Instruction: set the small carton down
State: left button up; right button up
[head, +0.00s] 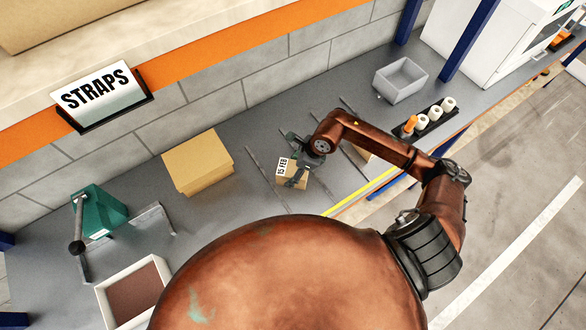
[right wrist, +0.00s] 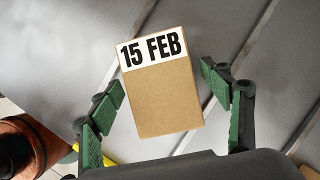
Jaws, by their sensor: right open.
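The small carton (head: 291,180) is a brown box with a white "15 FEB" label, on the grey bench top in the head view. In the right wrist view the small carton (right wrist: 162,98) lies between the spread fingers, label at the far end. My right gripper (head: 297,172) is over it, partly hiding it. In the right wrist view my right gripper (right wrist: 170,105) is open, with green pads on both sides of the carton and gaps showing beside it. My left gripper does not show.
A larger brown carton (head: 198,165) stands to the left on the bench. A grey bin (head: 400,80) and a black holder with white spools (head: 424,121) stand to the right. Thin dark rails (head: 268,178) cross the bench. A teal strap tool (head: 98,212) is at far left.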

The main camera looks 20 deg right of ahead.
jog(key=shift+r, duration=0.2)
jog(key=b+v, duration=0.2)
jog(key=v, duration=0.9)
jog(key=shift+s, duration=0.1)
jog(key=shift+s+d+r, duration=0.1)
jog(key=shift+d+r, duration=0.05)
jog(key=shift+r, duration=0.25)
